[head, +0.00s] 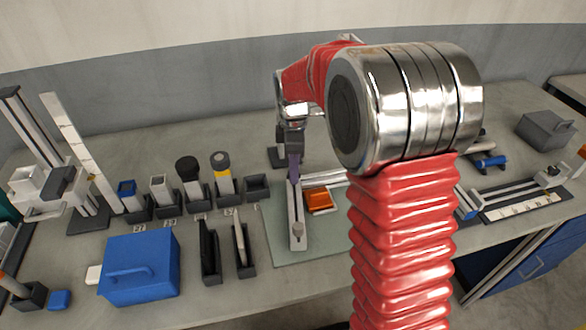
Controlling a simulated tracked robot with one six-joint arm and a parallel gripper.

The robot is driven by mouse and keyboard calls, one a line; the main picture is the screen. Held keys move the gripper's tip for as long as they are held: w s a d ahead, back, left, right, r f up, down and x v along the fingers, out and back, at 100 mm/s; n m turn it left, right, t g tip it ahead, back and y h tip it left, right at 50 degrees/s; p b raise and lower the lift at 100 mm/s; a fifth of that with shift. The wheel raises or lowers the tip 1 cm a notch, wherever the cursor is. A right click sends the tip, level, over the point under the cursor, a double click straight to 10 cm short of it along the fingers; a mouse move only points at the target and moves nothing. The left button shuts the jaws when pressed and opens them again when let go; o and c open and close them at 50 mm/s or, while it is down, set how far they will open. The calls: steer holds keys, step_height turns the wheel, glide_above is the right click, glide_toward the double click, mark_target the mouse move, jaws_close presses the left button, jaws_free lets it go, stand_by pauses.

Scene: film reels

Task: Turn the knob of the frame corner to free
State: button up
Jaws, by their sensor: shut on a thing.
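A light metal frame (296,213) lies on a pale green mat (340,237). One bar runs toward me and another runs right from the far corner, partly behind my arm. My gripper (293,178) points down at that far corner, its purple fingers close together. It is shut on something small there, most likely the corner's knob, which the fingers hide. The knob's setting cannot be read. A small silver knob (298,230) shows at the near end of the bar. An orange block (318,201) lies inside the frame's angle.
A blue box with a handle (139,267) and dark upright holders (209,252) stand left of the mat. A row of holders with tools (190,184) runs behind them. A rail device (516,205) lies at right. My red arm hides the middle right.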

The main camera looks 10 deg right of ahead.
steer(key=shift+w+n, duration=0.15)
steer(key=shift+n, duration=1.15)
steer(key=o, duration=1.1)
steer(key=shift+c, duration=0.2)
step_height(320, 180, up, 14)
steer(key=shift+f, duration=0.15)
